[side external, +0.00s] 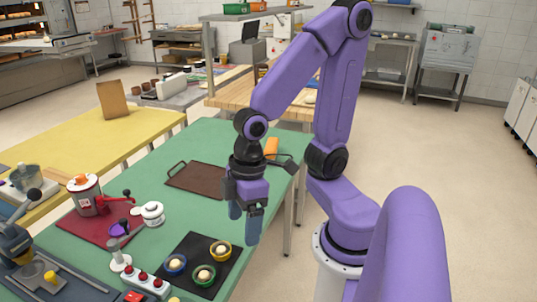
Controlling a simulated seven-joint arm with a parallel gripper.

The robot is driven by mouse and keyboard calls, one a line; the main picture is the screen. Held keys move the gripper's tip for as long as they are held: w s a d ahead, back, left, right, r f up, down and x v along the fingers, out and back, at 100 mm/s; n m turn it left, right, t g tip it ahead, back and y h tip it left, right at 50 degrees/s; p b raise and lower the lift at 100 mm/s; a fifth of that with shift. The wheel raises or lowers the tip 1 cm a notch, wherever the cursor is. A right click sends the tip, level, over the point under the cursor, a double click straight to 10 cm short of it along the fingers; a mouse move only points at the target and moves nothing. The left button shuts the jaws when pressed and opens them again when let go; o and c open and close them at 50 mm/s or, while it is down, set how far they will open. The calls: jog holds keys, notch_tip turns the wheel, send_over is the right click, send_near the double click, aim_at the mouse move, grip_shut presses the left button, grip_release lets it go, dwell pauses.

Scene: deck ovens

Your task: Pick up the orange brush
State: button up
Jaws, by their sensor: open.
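An orange object (271,148), which looks like the orange brush, lies near the right edge of the green table (215,140). It is partly hidden behind my wrist, and its full shape cannot be made out. My gripper (245,218) points down above the table, nearer the camera than the orange object and apart from it. Its two blue-grey fingers are open, with nothing seen between them.
A brown tray with a handle (196,179) lies left of my gripper. A black mat (225,273) below it carries blue, green and yellow rings with pale pieces inside. A red machine (88,194), a white scale-like device (152,213) and red-button box (148,281) crowd the left.

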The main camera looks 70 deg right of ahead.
jog(key=w+f+m+t+y, duration=0.1)
jog(key=w+f+m+t, duration=0.3)
jog(key=w, duration=0.6)
jog(key=w+d+f+m+t+h, duration=0.2)
jog(key=w+d+f+m, duration=0.1)
jog(key=w+d+m, duration=0.65)
jog(key=m+g+h, duration=0.4)
jog(key=m+h, duration=0.8)
jog(key=h, duration=0.2)
send_near(270, 148)
jog(key=x, duration=0.5)
jog(key=shift+d+f, duration=0.1)
jog(key=shift+f, duration=0.15)
jog(key=shift+x, duration=3.2)
jog(key=shift+r, duration=0.15)
jog(key=c, duration=1.1)
